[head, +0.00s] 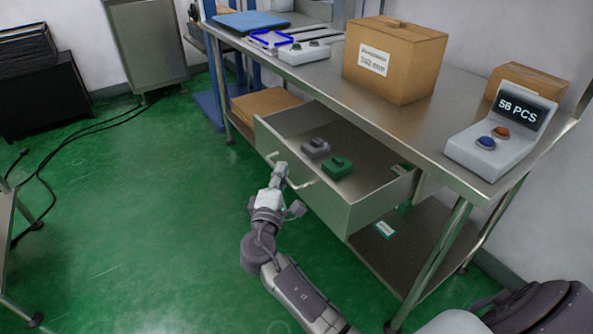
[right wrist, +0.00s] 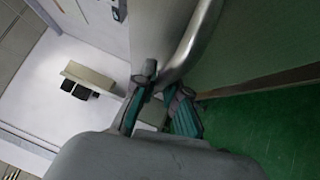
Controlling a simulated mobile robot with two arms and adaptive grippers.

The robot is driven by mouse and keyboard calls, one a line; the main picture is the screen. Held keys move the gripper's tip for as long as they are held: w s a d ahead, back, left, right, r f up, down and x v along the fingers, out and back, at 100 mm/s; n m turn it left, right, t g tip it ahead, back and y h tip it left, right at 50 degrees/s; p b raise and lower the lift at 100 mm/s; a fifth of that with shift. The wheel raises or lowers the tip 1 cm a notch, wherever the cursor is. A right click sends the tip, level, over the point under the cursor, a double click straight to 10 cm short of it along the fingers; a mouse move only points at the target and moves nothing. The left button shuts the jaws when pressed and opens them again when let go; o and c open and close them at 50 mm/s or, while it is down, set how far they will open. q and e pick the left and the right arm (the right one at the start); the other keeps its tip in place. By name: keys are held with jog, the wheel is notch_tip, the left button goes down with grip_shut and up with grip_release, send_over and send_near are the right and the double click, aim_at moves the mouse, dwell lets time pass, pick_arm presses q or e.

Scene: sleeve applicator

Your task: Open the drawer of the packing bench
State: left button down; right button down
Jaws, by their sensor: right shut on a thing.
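The drawer (head: 350,210) of the metal packing bench (head: 408,130) stands open, pulled out from under the bench top. A grey block (head: 316,148) and a green block (head: 338,168) lie inside it. A bar handle (head: 302,184) is on its front panel. My right gripper (head: 281,170) is at the left part of this handle. In the right wrist view the gripper's fingers (right wrist: 160,105) are closed around the curved metal handle (right wrist: 192,45). My left gripper is not in view.
A cardboard box (head: 395,75) and a counter display reading 56 PCS (head: 500,140) stand on the bench top. A lower shelf (head: 400,255) lies beneath the drawer. Black cables (head: 75,135) run along the green floor at left. The floor before the drawer is clear.

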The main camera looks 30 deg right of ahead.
jog(key=shift+s+a+b, duration=0.2)
jog(key=shift+a+b, duration=0.2)
jog(key=shift+a, duration=1.8)
jog(key=c, duration=1.2)
grip_release()
jog(key=v, duration=1.2)
